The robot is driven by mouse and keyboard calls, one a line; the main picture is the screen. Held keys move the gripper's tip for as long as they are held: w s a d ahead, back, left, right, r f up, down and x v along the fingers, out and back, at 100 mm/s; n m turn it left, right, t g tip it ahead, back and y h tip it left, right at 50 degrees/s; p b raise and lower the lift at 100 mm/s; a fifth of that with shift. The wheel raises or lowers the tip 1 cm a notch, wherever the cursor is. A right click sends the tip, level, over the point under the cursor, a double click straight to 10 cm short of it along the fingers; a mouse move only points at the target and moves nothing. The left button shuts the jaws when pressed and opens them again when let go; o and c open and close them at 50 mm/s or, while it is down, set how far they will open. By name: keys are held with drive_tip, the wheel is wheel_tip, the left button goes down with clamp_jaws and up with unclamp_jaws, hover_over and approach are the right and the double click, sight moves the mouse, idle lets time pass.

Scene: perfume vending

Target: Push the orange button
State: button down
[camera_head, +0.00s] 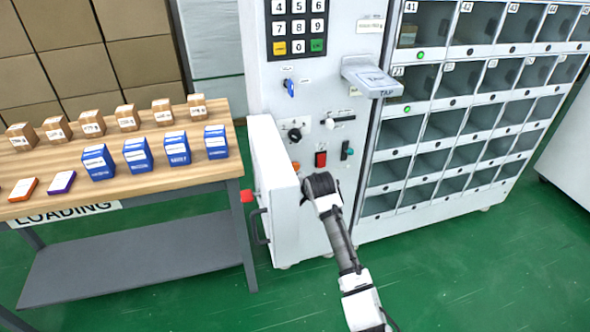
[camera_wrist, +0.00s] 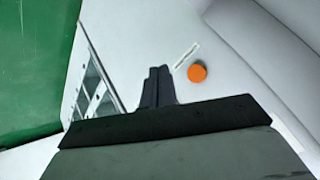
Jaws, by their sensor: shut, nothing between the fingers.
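The orange button (camera_wrist: 197,73) is a round disc on the white machine front in the wrist view, with a small label strip beside it. In the head view it shows as a small orange spot (camera_head: 296,166), just above and left of my gripper (camera_head: 318,186). In the wrist view my gripper (camera_wrist: 159,72) has its dark fingers together and empty. The fingertips lie left of the button, with a visible gap between them in the picture. I cannot tell how far they are from the panel.
An open white door (camera_head: 272,185) stands left of the button. A red switch (camera_head: 320,159), a dark knob (camera_head: 295,135) and a teal switch (camera_head: 345,150) are near it. A shelf marked TAP (camera_head: 372,78) juts out above. A loading table (camera_head: 215,172) with boxes stands left.

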sight(296, 171)
drive_tip(key=w+a+b, duration=0.2)
drive_tip(key=w, duration=0.5)
drive_tip(key=shift+w+a+b, duration=0.2)
drive_tip(key=shift+w+b, duration=0.05)
drive_tip(key=shift+b, duration=0.05)
drive_tip(key=shift+w+a, duration=0.1)
drive_tip(key=shift+w, duration=0.05)
idle(1.7)
drive_tip(key=shift+w, duration=0.25)
drive_tip(key=shift+w+a, duration=0.15)
drive_tip(key=shift+w, duration=0.25)
idle(0.6)
drive_tip(key=shift+s+r, duration=0.1)
drive_tip(key=shift+s+d+p, duration=0.25)
drive_tip(key=shift+s+p, duration=0.45)
drive_tip(key=shift+p, duration=0.1)
drive_tip(key=shift+s, duration=0.1)
